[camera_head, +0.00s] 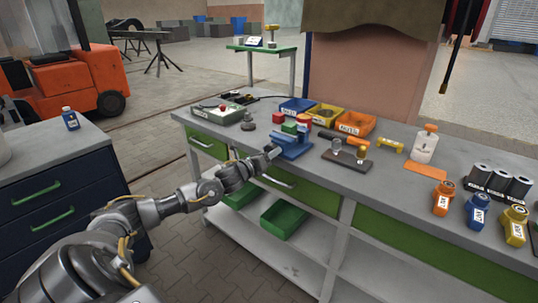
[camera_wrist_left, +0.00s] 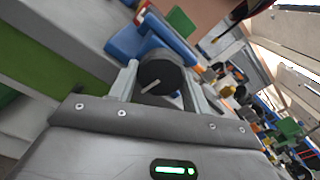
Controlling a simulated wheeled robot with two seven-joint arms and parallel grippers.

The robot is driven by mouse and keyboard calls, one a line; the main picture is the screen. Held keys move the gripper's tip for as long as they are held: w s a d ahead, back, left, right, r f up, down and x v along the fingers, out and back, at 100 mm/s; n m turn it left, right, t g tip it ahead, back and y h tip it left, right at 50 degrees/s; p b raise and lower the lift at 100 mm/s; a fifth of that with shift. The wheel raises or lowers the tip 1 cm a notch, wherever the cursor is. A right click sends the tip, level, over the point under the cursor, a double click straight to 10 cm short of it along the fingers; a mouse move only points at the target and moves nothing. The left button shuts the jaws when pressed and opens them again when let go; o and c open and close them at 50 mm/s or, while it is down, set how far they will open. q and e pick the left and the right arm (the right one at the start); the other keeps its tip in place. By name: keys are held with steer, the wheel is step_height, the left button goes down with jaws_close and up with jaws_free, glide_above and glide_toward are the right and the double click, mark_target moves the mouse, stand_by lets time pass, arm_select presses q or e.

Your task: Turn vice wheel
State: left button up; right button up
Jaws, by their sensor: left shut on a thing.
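The blue vice (camera_head: 293,146) stands at the front edge of the grey workbench, with red and green blocks at its top. My left gripper (camera_head: 266,158) reaches it from the left at the bench edge. In the left wrist view, a dark round vice wheel (camera_wrist_left: 160,70) with a pale line on its face sits between the fingers of my left gripper (camera_wrist_left: 162,84), which is shut on it. The blue vice body (camera_wrist_left: 128,42) shows just beyond the wheel. In the head view, the wheel is mostly hidden by the gripper. My right gripper is not in view.
Blue, yellow and orange bins (camera_head: 355,124) stand behind the vice. A control box (camera_head: 222,115) lies to its left, and a dark stand (camera_head: 347,160) to its right. Several coloured bottles (camera_head: 478,210) are at the far right. A green drawer with a handle (camera_head: 300,190) is below.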

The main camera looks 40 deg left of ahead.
arm_select(q)
steer(key=shift+f, duration=0.1)
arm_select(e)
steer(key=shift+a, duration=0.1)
arm_select(q)
steer(key=o, duration=1)
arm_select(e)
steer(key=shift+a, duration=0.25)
arm_select(q)
steer(key=shift+s+d+b, duration=0.15)
steer(key=shift+s+b, duration=0.65)
steer(key=shift+s, duration=4.6)
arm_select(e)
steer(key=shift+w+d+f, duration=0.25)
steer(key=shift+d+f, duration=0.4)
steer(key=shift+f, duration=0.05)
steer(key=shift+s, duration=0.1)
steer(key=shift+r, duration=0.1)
